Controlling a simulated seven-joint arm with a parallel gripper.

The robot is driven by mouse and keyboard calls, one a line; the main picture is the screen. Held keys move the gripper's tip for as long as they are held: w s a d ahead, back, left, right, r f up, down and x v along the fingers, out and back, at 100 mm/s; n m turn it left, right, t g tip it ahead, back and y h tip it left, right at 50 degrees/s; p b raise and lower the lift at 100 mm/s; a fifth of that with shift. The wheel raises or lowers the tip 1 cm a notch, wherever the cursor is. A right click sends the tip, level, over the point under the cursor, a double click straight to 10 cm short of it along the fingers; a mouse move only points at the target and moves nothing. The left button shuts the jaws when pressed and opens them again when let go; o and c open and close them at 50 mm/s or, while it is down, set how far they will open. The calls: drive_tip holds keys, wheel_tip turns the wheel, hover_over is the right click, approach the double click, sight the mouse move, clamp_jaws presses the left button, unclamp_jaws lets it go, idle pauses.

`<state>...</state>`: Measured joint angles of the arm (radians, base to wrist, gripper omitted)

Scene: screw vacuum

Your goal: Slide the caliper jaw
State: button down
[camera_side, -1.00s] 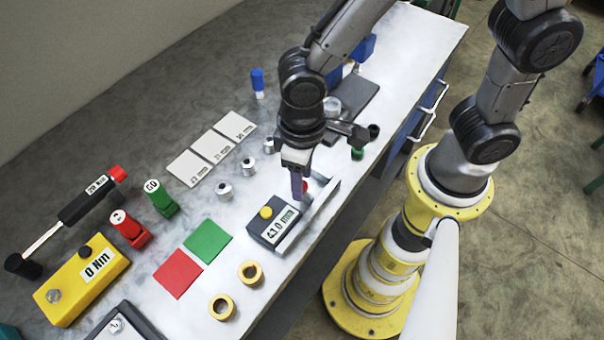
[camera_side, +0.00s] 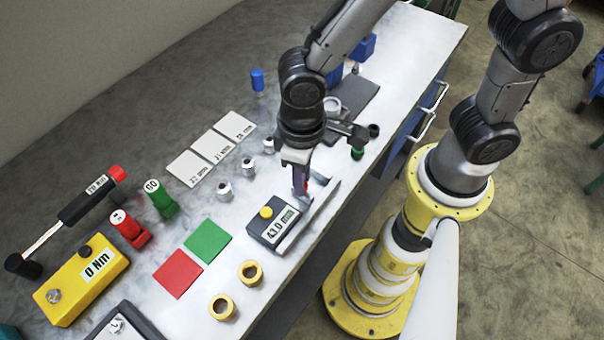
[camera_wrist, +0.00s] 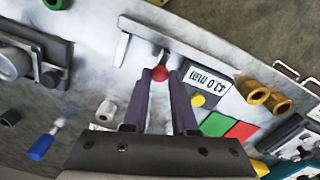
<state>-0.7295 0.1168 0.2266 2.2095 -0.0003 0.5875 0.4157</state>
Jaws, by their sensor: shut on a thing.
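The caliper has a dark display box (camera_side: 274,222) with a yellow button and a label that appears to read 43.0 mm. A grey rail (camera_side: 322,200) lies beside the box. In the wrist view the rail (camera_wrist: 180,36) runs along the top, with a fixed jaw at its left end. The red knob (camera_wrist: 160,73) of the sliding jaw sits between my fingertips. My gripper (camera_side: 301,192) points down over the caliper; it also shows in the wrist view (camera_wrist: 161,76), shut on the red knob. The fingers partly hide the knob in the side view.
Green (camera_side: 207,240) and red (camera_side: 178,273) squares lie left of the caliper, with brass rings (camera_side: 250,273) in front. Silver screws (camera_side: 224,192) and white labelled cards (camera_side: 212,148) lie behind. A yellow torque box (camera_side: 82,280) stands at far left. The table edge is close on the right.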

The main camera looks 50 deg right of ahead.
idle(0.6)
drive_tip(key=shift+d, duration=2.5)
drive_tip(key=c, duration=0.7)
unclamp_jaws()
drive_tip(key=shift+r, duration=0.6)
wheel_tip(320, 180, up, 13)
drive_tip(key=shift+f, duration=0.15)
